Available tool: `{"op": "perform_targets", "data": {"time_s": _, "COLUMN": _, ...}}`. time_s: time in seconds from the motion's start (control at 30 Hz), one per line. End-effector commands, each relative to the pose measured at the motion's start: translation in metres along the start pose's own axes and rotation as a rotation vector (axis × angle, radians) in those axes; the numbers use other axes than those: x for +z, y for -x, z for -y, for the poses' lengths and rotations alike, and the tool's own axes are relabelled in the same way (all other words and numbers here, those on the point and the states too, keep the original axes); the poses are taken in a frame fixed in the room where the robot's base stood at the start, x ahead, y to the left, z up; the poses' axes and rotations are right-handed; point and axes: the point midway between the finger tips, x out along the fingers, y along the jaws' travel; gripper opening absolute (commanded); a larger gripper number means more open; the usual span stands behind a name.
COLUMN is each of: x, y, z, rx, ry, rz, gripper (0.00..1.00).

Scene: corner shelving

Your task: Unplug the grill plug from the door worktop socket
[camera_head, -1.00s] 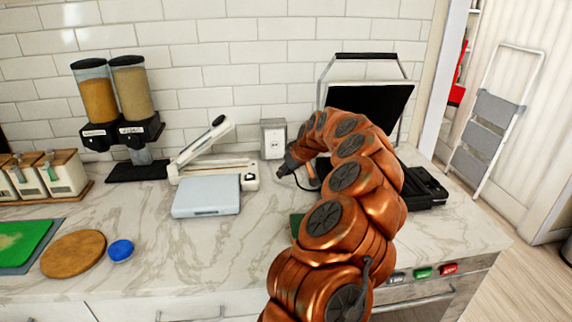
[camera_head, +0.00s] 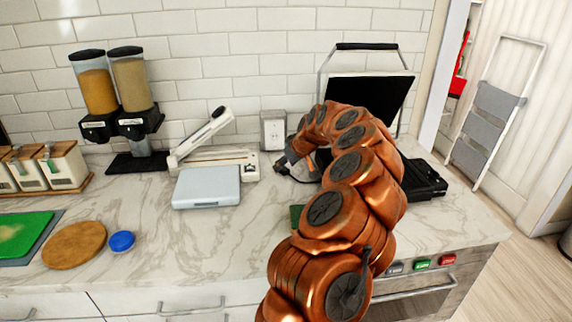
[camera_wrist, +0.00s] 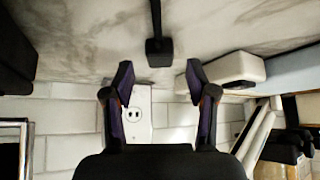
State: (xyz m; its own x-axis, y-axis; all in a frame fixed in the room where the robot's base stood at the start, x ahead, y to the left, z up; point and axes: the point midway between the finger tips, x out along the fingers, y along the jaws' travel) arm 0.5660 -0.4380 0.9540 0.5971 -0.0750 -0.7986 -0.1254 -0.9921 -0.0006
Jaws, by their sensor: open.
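The socket (camera_head: 273,130) is a pale box with outlets on the tiled wall at the back of the worktop. It also shows in the wrist view (camera_wrist: 138,115), where one outlet face looks empty. A black plug (camera_wrist: 158,52) with a dark cord appears over the worktop in the wrist view, apart from the socket face. Whether it rests on the worktop is unclear. My gripper (camera_wrist: 158,80) is open and empty, its fingertips on either side of the plug's line. The grill (camera_head: 372,98) has its black lid raised, partly hidden behind my arm.
A pale blue scale (camera_head: 207,187) and a white slicer-like device (camera_head: 215,158) stand left of the socket. Grain dispensers (camera_head: 115,95), a round wooden board (camera_head: 75,245) and a blue lid (camera_head: 122,241) are further left. The front middle worktop (camera_head: 190,255) is clear.

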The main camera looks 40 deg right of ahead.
Motion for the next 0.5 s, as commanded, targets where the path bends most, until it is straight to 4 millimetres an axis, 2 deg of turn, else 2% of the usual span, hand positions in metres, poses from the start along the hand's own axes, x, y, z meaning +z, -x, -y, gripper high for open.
{"op": "perform_targets", "data": {"time_s": 0.17, "x": -0.001, "y": 0.011, "z": 0.0, "rx": -0.001, "ry": 0.0, "rz": -0.002, "gripper": 0.57}}
{"op": "perform_targets", "data": {"time_s": 0.5, "x": -0.002, "y": 0.068, "z": -0.001, "rx": 0.004, "ry": 0.0, "rz": -0.006, "gripper": 0.57}}
